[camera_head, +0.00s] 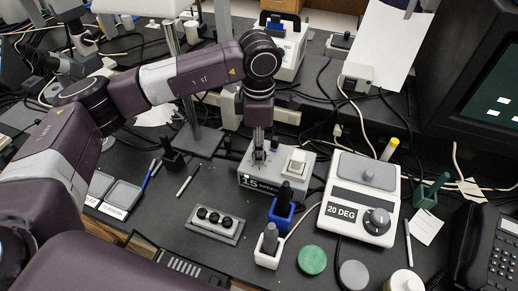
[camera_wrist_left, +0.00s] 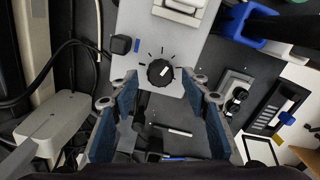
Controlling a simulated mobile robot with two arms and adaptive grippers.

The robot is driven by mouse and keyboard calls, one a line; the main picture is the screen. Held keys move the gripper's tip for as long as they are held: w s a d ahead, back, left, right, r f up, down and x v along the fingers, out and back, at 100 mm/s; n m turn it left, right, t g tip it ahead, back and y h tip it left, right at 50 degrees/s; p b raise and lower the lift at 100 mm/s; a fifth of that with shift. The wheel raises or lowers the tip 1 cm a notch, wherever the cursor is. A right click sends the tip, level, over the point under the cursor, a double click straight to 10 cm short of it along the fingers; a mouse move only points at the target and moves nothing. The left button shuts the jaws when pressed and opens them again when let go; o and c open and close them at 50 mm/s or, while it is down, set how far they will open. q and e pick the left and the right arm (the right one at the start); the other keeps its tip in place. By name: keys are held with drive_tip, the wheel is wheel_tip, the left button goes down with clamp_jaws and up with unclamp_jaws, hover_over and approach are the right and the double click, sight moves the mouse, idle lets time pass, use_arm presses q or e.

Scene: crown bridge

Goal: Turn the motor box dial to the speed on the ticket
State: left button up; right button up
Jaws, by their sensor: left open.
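The motor box (camera_head: 250,182) is a light grey box at the middle of the head view, with "15" and "SPEED" on its front. Its black dial (camera_wrist_left: 160,72) shows in the left wrist view, with a white pointer mark and tick marks around it. In the head view the gripper hides most of the dial. My left gripper (camera_head: 258,157) points down over the box. In the left wrist view its blue-padded fingers (camera_wrist_left: 160,88) are open, one on each side of the dial, and hold nothing. A small white paper (camera_head: 427,226) lies at the right; its writing is unreadable.
A white device (camera_head: 362,187) marked "20 DEG", with its own knob, stands right of the box. Blue (camera_head: 281,215) and white (camera_head: 268,256) holders stand in front. A grey plate with black knobs (camera_head: 215,223) lies front left. Cables run behind.

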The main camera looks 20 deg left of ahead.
use_arm(q)
wheel_tip(320, 180, up, 10)
idle(0.3)
idle(0.4)
